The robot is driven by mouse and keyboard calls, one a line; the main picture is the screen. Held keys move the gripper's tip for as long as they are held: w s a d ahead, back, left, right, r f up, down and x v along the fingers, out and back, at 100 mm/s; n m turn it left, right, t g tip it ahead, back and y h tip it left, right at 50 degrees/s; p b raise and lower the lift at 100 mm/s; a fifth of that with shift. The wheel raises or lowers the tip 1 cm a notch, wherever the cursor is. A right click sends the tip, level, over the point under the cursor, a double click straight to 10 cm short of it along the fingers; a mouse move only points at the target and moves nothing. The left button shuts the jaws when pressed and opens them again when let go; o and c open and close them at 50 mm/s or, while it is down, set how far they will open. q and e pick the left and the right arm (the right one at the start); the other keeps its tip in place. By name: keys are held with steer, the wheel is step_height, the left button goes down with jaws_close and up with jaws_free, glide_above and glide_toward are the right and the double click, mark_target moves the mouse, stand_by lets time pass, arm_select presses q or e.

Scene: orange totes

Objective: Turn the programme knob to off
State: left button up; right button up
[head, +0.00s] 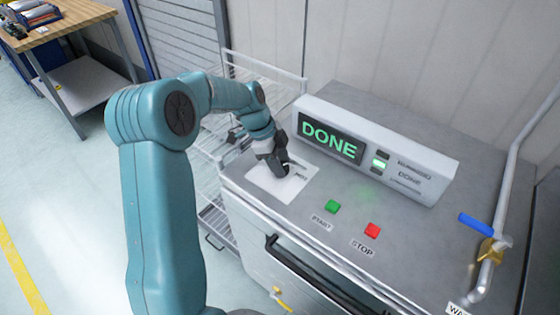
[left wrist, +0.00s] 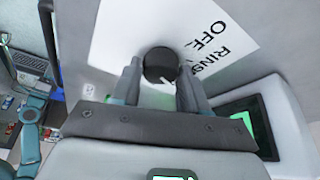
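The programme knob (left wrist: 160,64) is a dark round knob with a short white mark near its lower edge in the left wrist view. It stands on a white label plate (left wrist: 120,35) with the words OFF and RINS(E) printed to its right. My left gripper (left wrist: 160,76) has one finger on each side of the knob, very close to it; whether they touch it I cannot tell. In the head view my left gripper (head: 278,163) reaches down at the white plate (head: 283,193) and mostly hides the knob. My right gripper is not in view.
The machine's panel (head: 375,145) behind the plate shows DONE in green. A green START button (head: 333,206) and a red STOP button (head: 373,230) lie to the right. A blue-handled valve (head: 477,224) is at far right. A wire rack (head: 230,135) stands left.

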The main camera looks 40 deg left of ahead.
arm_select(q)
steer(key=n+t+b, duration=0.1)
steer(key=n+b, duration=0.1)
steer(key=b, duration=0.1)
steer(key=shift+f+n+y+b, duration=0.1)
steer(key=shift+n+y+b, duration=0.2)
steer(key=shift+n+b, duration=0.1)
steer(key=n+b, duration=0.2)
steer(key=shift+n+t+y, duration=0.4)
steer(key=shift+n+y+b, duration=0.3)
steer(key=shift+n+b, duration=0.15)
steer(key=shift+n, duration=0.45)
steer(key=n+y+b, duration=0.1)
steer(key=n, duration=0.3)
steer(key=shift+d+r+t+y+b, duration=0.2)
steer(key=shift+t+y+b, duration=0.1)
steer(key=shift+y+b, duration=0.1)
steer(key=n+y+b, duration=0.1)
steer(key=n+b, duration=0.1)
steer(key=n, duration=0.1)
steer(key=shift+n, duration=0.4)
steer(key=shift+d+n+y+b, duration=0.1)
steer(key=shift+n+y+b, duration=0.65)
steer(key=shift+n, duration=0.65)
steer(key=o, duration=1)
steer(key=shift+s, duration=0.15)
